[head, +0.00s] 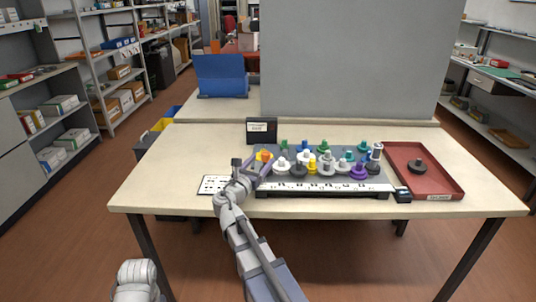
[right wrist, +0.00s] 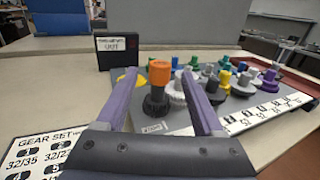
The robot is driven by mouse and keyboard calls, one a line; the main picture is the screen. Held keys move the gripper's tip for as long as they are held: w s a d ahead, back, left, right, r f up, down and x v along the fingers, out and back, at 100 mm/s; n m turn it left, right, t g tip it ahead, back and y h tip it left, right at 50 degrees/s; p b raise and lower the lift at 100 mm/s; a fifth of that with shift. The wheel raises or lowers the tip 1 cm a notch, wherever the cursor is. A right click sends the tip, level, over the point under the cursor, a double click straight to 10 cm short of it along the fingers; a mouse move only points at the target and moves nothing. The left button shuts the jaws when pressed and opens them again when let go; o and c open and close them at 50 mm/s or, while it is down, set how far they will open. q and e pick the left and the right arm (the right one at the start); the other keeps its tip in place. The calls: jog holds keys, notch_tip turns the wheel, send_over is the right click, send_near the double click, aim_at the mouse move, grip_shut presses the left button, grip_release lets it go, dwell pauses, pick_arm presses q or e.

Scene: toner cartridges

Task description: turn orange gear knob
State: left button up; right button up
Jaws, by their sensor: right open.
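The orange gear knob (right wrist: 159,72) stands upright on a dark gear or base (right wrist: 156,101) in the right wrist view. It also shows at the left end of the gear board in the head view (head: 264,154). My right gripper (right wrist: 158,78) is open, with one purple finger on each side of the knob. Gaps show between the fingers and the knob, so I see no contact. How deep the fingertips reach around it is hard to tell. My left gripper is not in view.
The grey gear board (head: 320,190) holds several coloured gears close to the right of the knob. A black labelled box (head: 262,130) stands behind. A white gear-set card (head: 213,185) lies at left. A red tray (head: 440,180) with a dark gear (head: 417,167) lies at right.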

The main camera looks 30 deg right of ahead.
aim_at(268, 152)
jog(key=shift+x, duration=3.95)
grip_shut()
